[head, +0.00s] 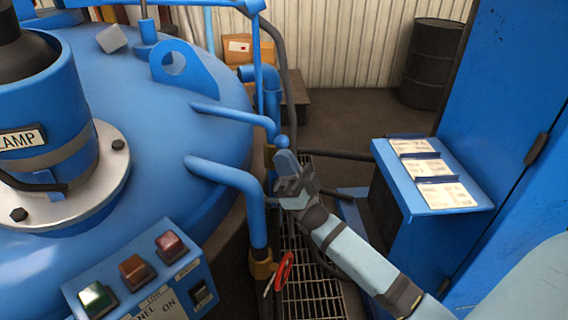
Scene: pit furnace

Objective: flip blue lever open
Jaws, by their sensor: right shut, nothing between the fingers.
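A blue lever with a rounded end (286,162) stands beside the furnace's blue pipes, in the middle of the head view. My right gripper (288,184) is at its lower part, with its dark fingers shut and nothing held between them. The fingers overlap the lever in the picture; I cannot tell whether they touch it. The lever's lower end and pivot are hidden behind the gripper. My left gripper is not in view.
The large blue furnace lid (170,130) fills the left. A button panel (150,285) is at the front left. A blue desk with cards (395,180) stands right; a black barrel (432,65) stands behind.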

